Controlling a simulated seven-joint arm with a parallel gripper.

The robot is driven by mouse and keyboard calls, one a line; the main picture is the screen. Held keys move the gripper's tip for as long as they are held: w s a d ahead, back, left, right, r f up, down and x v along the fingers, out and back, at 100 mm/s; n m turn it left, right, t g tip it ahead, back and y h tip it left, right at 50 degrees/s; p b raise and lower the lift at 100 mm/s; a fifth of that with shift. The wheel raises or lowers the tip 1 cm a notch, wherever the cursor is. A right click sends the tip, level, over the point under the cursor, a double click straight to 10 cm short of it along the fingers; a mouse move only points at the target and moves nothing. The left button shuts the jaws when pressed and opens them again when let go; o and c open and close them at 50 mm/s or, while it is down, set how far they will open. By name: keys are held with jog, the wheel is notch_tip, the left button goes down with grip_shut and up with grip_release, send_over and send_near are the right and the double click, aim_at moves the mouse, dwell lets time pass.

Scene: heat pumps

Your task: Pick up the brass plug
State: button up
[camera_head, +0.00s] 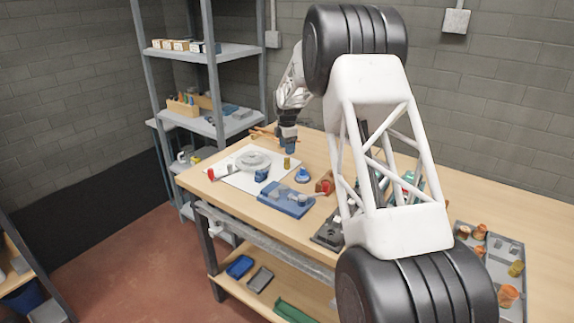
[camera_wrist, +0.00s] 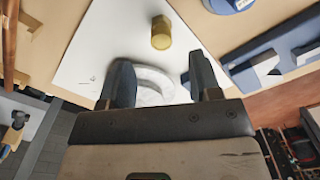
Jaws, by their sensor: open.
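The brass plug (camera_head: 287,163) stands on the bench near the edge of a white sheet, below and close to my gripper in the head view. In the wrist view the plug (camera_wrist: 161,33) is a short, yellow-brown cylinder, apart from the fingers and beyond their tips. My gripper (camera_head: 289,147) is above the bench. Its two dark fingers (camera_wrist: 162,76) are spread with nothing held between them. A pale ring-shaped part (camera_wrist: 155,82) on the sheet shows behind the fingers, partly hidden by them.
The white sheet (camera_head: 236,180) also carries a grey round part (camera_head: 253,160) and a blue piece (camera_head: 262,175). A blue round part (camera_head: 302,175) and a blue tray (camera_head: 280,203) stand nearby. A grey tray (camera_head: 508,247) with several brass pieces is far right. Shelves (camera_head: 230,52) stand behind at left.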

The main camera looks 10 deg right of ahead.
aim_at(287, 158)
jog(key=shift+f, duration=1.2)
jog(key=shift+s+f, duration=0.1)
jog(key=shift+f, duration=2.5)
jog(key=c, duration=1)
